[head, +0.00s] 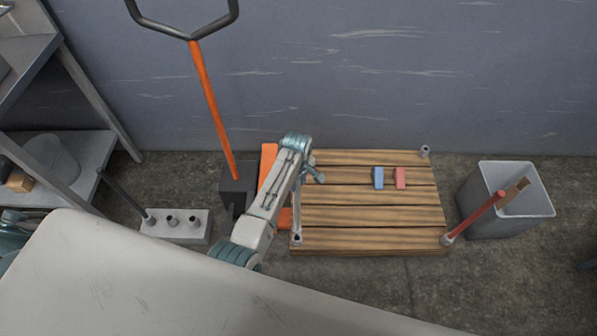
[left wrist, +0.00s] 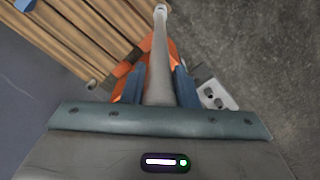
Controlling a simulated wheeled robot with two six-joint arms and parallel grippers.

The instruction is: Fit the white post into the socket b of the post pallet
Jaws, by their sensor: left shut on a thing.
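My left gripper (head: 315,176) is over the left edge of the wooden post pallet (head: 370,218). It is shut on the white post (head: 297,208), which also shows between the blue fingers in the left wrist view (left wrist: 160,55). The post's far end is at the pallet's near left corner, by a grey ring (head: 296,239). I cannot tell whether the end is in a socket or only in line with it. An empty socket (head: 425,152) stands at the far right corner. A red post (head: 475,217) leans from the near right corner. No socket letters are legible.
A blue block (head: 378,178) and a pink block (head: 400,178) lie on the pallet. An orange-handled pallet jack (head: 212,105) stands left of it. A grey rack (head: 178,233) holds a dark post (head: 122,194). A grey bin (head: 478,208) stands right. A pale surface (head: 150,290) fills the front.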

